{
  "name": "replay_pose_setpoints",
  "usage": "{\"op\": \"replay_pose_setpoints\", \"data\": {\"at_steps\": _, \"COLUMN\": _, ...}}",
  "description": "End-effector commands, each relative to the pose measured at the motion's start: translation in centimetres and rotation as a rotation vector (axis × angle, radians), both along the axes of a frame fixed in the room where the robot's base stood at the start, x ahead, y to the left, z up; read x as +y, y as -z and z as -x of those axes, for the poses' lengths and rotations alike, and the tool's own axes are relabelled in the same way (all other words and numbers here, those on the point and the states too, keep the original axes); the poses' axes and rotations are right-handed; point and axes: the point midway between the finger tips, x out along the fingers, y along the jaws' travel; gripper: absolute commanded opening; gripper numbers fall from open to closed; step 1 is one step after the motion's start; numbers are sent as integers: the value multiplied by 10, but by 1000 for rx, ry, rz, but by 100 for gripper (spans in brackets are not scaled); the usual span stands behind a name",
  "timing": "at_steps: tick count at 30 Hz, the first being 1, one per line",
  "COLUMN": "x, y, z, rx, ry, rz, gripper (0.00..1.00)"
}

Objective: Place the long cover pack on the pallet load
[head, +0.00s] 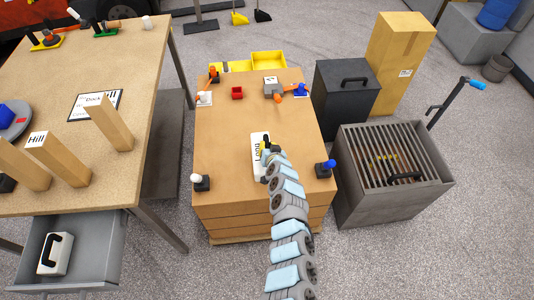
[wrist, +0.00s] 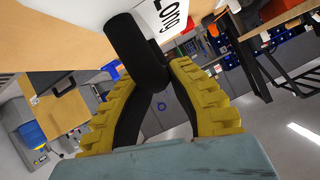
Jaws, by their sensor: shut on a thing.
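The long cover pack (head: 257,168) is white with a black handle, and it shows over the middle of the pallet load (head: 221,160), a brown stack with a flat top. In the wrist view the pack (wrist: 88,5) is at the top, with the printed word "Long" and its thick black handle (wrist: 130,45). My gripper (head: 267,147) comes in from the front right. In the wrist view its yellow and black fingers (wrist: 160,75) are shut on the handle. I cannot tell whether the pack touches the load's top. The arm hides part of the load.
A slatted crate (head: 385,200) stands right.

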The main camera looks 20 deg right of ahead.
Motion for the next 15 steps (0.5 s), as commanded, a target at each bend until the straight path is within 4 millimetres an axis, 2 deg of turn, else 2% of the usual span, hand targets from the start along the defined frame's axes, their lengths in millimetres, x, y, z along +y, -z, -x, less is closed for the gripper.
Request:
{"op": "replay_pose_setpoints", "data": {"at_steps": 8, "x": -3, "y": 8, "z": -8, "rx": -4, "ry": 2, "rz": -1, "gripper": 0}}
{"op": "replay_pose_setpoints", "data": {"at_steps": 13, "x": -5, "y": 21, "z": -16, "rx": -3, "ry": 2, "rz": -2, "gripper": 0}}
{"op": "replay_pose_setpoints", "data": {"at_steps": 15, "x": -6, "y": 35, "z": -14, "rx": -1, "ry": 3, "rz": -3, "gripper": 0}}
